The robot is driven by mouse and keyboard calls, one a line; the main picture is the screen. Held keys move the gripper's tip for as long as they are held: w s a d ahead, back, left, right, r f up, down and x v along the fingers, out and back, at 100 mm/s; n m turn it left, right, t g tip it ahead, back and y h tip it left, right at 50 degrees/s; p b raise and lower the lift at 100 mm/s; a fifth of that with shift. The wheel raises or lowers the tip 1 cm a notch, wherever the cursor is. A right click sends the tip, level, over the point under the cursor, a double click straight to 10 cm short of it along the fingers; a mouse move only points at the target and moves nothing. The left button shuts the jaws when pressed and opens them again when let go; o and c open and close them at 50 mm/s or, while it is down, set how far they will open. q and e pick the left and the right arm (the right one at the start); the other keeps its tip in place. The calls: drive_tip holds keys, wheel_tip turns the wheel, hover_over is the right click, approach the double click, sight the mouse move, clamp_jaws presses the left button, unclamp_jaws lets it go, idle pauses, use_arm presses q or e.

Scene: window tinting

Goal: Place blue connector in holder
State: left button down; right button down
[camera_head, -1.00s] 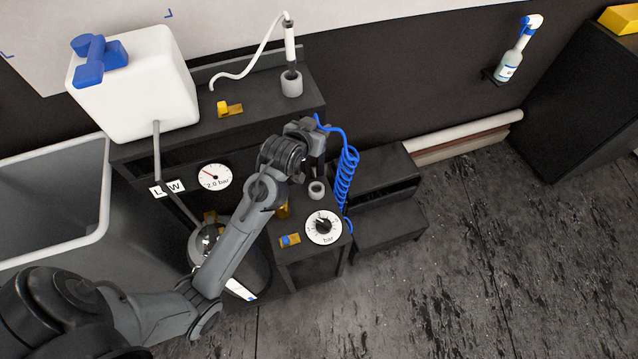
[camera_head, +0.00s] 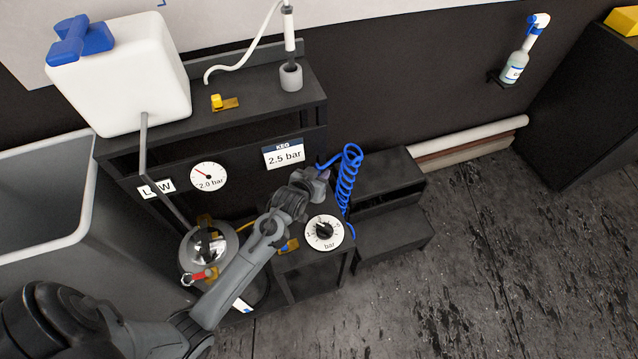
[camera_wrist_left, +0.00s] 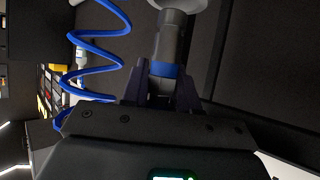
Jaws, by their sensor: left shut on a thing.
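My left gripper (camera_head: 312,182) is above the low black stand, beside the pressure dial (camera_head: 323,232). In the left wrist view its fingers (camera_wrist_left: 164,92) are shut around the blue connector (camera_wrist_left: 165,70), which shows as a blue band on a grey cylinder. The cylinder's far end meets or overlaps a light grey round part (camera_wrist_left: 180,4) at the top edge, possibly the holder. I cannot tell whether it is inserted. In the head view the gripper and arm hide the connector and the small holder cup. A coiled blue hose (camera_head: 347,180) runs from the gripper. My right gripper is not in view.
A white canister (camera_head: 120,80) and a grey cup (camera_head: 291,77) stand on the black shelf. A "2.5 bar" sign (camera_head: 284,155) and gauge (camera_head: 208,177) are behind the arm. Black steps (camera_head: 390,225) stand to the right, with open floor beyond.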

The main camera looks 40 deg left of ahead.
use_arm(q)
wheel_tip(320, 180, down, 4)
drive_tip(key=shift+r+b, duration=0.2)
drive_tip(key=shift+b, duration=0.55)
drive_tip(key=shift+f, duration=0.3)
drive_tip(key=shift+f, duration=0.1)
drive_tip(key=c, duration=0.9)
unclamp_jaws()
drive_tip(key=shift+o, duration=0.2)
